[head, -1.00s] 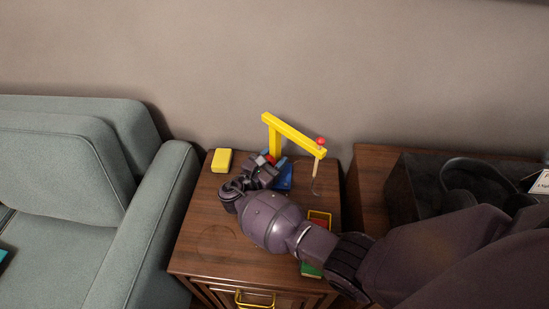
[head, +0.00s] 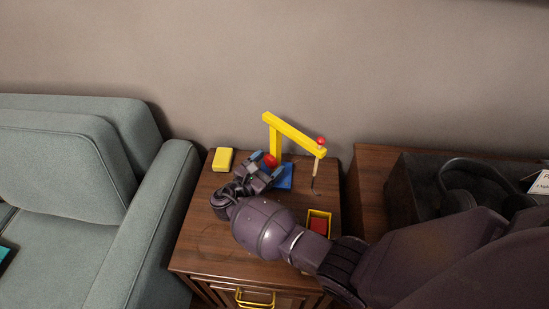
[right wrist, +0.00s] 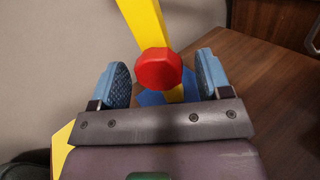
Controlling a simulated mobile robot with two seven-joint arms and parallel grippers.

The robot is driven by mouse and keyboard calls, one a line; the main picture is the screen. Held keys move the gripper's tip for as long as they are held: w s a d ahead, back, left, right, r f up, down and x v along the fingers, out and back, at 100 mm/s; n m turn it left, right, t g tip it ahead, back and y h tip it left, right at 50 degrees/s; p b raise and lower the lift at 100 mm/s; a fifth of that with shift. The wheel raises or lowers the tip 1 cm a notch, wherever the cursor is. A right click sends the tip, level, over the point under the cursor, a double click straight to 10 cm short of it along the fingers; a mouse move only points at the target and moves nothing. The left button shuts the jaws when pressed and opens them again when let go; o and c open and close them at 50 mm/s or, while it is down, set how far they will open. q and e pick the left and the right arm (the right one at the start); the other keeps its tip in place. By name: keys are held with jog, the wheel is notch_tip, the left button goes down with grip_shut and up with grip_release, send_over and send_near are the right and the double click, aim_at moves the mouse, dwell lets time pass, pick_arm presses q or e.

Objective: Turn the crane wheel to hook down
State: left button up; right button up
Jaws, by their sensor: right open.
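The toy crane has a yellow post and arm (head: 292,133) on a blue base (head: 285,180), with a red knob at the arm's tip. Its red wheel (head: 270,161) sits low on the post and also shows in the right wrist view (right wrist: 158,69). The hook (head: 315,184) hangs below the arm's tip on a pale line. My right gripper (head: 266,166) is open, its blue-padded fingers (right wrist: 160,80) on either side of the red wheel, with gaps between pads and wheel. My left gripper is not in view.
A yellow block (head: 222,159) lies at the back left of the wooden cabinet (head: 205,240). A yellow-rimmed box with red inside (head: 319,223) is partly behind my right arm. A grey sofa (head: 120,215) stands left; headphones (head: 465,185) lie right.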

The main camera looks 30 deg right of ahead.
jog(key=v, duration=0.7)
jog(key=shift+s+a, duration=0.15)
jog(key=shift+a, duration=0.25)
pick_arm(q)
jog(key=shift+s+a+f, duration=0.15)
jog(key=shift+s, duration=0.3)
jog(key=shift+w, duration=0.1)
